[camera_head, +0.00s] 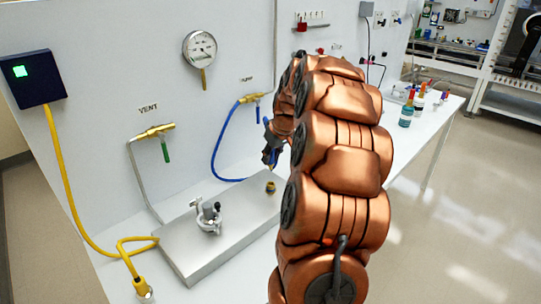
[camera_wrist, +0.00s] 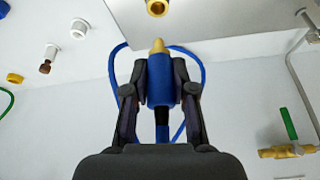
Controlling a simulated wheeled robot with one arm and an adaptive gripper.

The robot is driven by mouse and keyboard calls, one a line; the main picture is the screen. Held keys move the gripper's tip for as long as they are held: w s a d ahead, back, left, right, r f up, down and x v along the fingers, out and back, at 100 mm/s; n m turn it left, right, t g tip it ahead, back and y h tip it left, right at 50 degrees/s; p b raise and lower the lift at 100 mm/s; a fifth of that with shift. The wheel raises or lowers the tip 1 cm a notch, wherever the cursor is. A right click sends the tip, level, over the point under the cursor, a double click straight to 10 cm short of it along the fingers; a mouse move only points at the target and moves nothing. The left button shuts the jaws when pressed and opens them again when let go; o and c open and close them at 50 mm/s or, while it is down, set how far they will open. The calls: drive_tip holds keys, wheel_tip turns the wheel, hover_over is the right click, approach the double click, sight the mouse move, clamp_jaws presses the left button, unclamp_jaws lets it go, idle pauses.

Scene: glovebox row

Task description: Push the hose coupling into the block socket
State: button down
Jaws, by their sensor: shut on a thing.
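My gripper (camera_wrist: 160,78) is shut on the blue hose coupling (camera_wrist: 161,85), one finger on each side. The coupling's brass tip (camera_wrist: 158,46) points away from the gripper, toward the brass socket (camera_wrist: 157,7) at the top edge of the wrist view. A clear gap lies between tip and socket. In the head view the metal block (camera_head: 182,257) lies on the bench, with the socket (camera_head: 270,187) near its right end. My gripper (camera_head: 270,157) is just above and behind it there, partly hidden by my arm. The blue hose (camera_head: 215,150) loops from a wall valve down toward my gripper.
A clamp-like fitting (camera_head: 209,217) stands on the block. A yellow hose (camera_head: 66,180) runs from a dark box (camera_head: 32,78) to the block's left. The vent valve (camera_head: 156,131) and gauge (camera_head: 200,49) are on the wall. Bottles (camera_head: 406,115) stand at the right.

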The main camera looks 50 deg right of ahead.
sight(271, 168)
drive_tip(key=shift+f+b, duration=1.15)
drive_tip(key=shift+f, duration=1.1)
drive_tip(key=shift+b, duration=0.95)
drive_tip(key=shift+f+b, duration=1.1)
drive_tip(key=shift+f, duration=0.5)
idle(0.5)
drive_tip(key=c, duration=0.9)
unclamp_jaws()
drive_tip(key=shift+o, duration=0.2)
drive_tip(key=v, duration=1.2)
